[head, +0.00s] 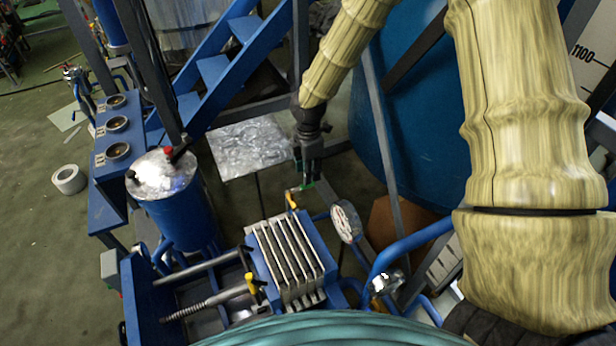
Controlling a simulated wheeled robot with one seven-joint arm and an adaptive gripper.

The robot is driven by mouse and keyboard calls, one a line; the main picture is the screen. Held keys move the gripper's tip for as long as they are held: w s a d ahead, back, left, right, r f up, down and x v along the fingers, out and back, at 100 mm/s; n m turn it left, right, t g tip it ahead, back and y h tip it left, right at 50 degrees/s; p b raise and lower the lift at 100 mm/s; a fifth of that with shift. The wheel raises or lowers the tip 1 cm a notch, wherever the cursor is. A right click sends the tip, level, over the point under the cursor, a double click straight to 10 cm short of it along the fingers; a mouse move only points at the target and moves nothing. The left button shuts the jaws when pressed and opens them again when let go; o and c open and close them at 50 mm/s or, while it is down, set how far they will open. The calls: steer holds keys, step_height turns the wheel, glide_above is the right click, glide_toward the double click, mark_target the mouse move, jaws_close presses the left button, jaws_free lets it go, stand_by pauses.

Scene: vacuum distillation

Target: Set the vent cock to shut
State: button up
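My gripper (308,176) points down near the middle of the head view, at the end of my sleeved arm. Its dark fingers are small, and I cannot tell how far apart they are. A small yellow lever (292,201) with a thin metal fitting shows just below and left of the fingertips, above the plate-pack unit. A little green part shows at the fingertips. This lever may be the vent cock; no label is readable. I cannot tell whether the fingers touch it, or whether its setting is open or shut.
The ribbed plate pack (285,259) and a round gauge (346,222) stand below the gripper. Another yellow handle (251,283) is at lower left. A blue drum (180,215) with a red-handled valve (175,154) stands left. Blue stairs (213,70) and a large blue tank (405,110) stand behind.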

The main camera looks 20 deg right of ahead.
step_height(320, 180, up, 8)
steer(key=shift+f, duration=0.25)
stand_by(0.5)
